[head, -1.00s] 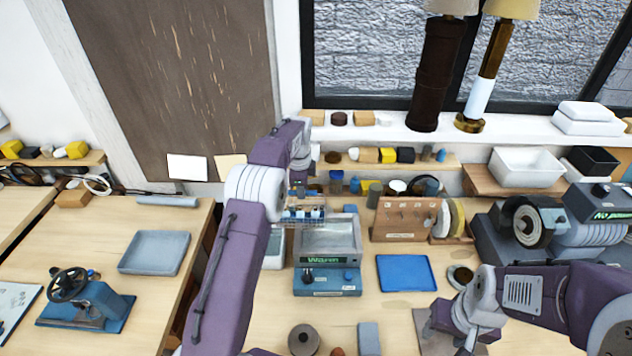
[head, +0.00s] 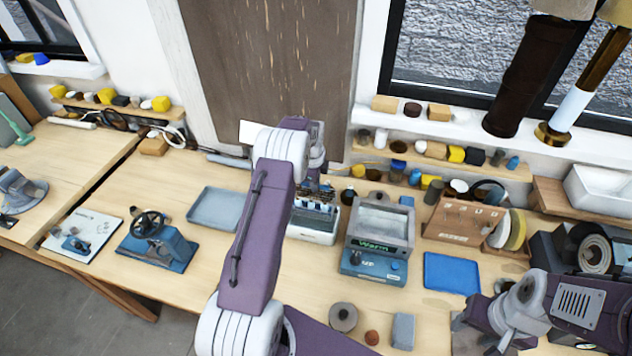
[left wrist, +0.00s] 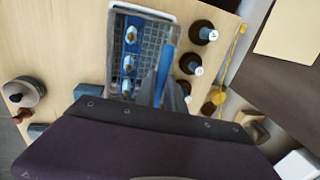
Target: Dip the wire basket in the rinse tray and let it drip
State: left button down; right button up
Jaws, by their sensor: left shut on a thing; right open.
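The wire basket (head: 314,203) holds several small blue-and-brass parts, which show in the left wrist view inside its mesh (left wrist: 148,48). My left gripper (left wrist: 163,82) is shut on the basket; in the head view my arm partly hides its fingers. The basket is above or just behind a small white unit (head: 312,233), left of the blue bath marked "Warm" (head: 378,243). I cannot tell its exact height. A shallow grey-blue tray, which looks like the rinse tray (head: 213,208), lies further left; its inside looks plain. My right gripper (head: 497,342) is low at the right, apart from these things.
Dark bottles (left wrist: 200,33) stand close beside the basket. A blue hand-wheel device (head: 155,243) is in front of the grey-blue tray. A blue mat (head: 452,273), a round spool (head: 343,317) and a grey block (head: 403,331) lie on the bench.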

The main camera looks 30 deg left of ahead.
aim_at(315, 201)
pick_arm(q)
notch_tip(315, 201, down, 12)
jog(key=b, duration=0.8)
jog(key=shift+r, duration=0.1)
jog(key=shift+r, duration=0.1)
dwell(1.8)
jog(key=shift+r+p, duration=2.8)
jog(key=shift+r, duration=1.4)
jog(key=shift+r, duration=0.1)
notch_tip(315, 201, up, 4)
jog(key=p, duration=0.3)
